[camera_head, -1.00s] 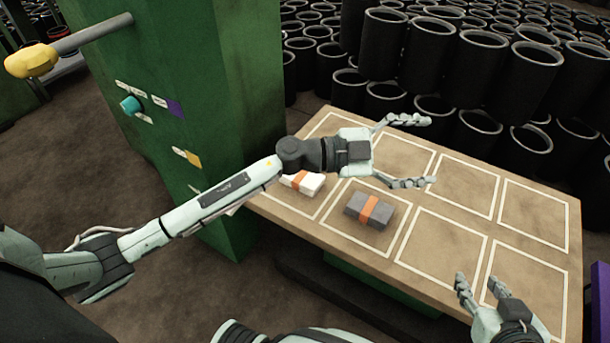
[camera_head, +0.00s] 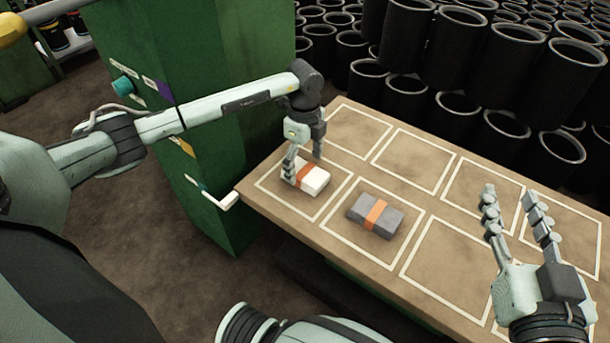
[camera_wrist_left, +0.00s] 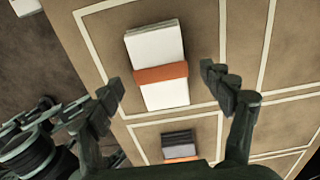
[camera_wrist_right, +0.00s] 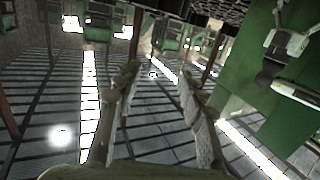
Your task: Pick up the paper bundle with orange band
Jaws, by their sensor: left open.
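The paper bundle, white with an orange band (camera_head: 313,180), lies in a white-outlined cell at the table's near left corner. It also shows in the left wrist view (camera_wrist_left: 158,45), between and beyond the fingertips. My left gripper (camera_head: 303,164) points down at the bundle with its fingers open, one on either side as seen in the head view. I cannot tell whether a finger touches it. My right gripper (camera_head: 511,196) is open and empty over the right part of the table, fingers pointing up and away.
A grey bundle with an orange band (camera_head: 375,214) lies in the neighbouring cell to the right. The table's (camera_head: 345,240) other visible cells are empty. A green cabinet (camera_head: 215,60) stands at the left, and stacked black rubber sleeves (camera_head: 455,60) stand behind.

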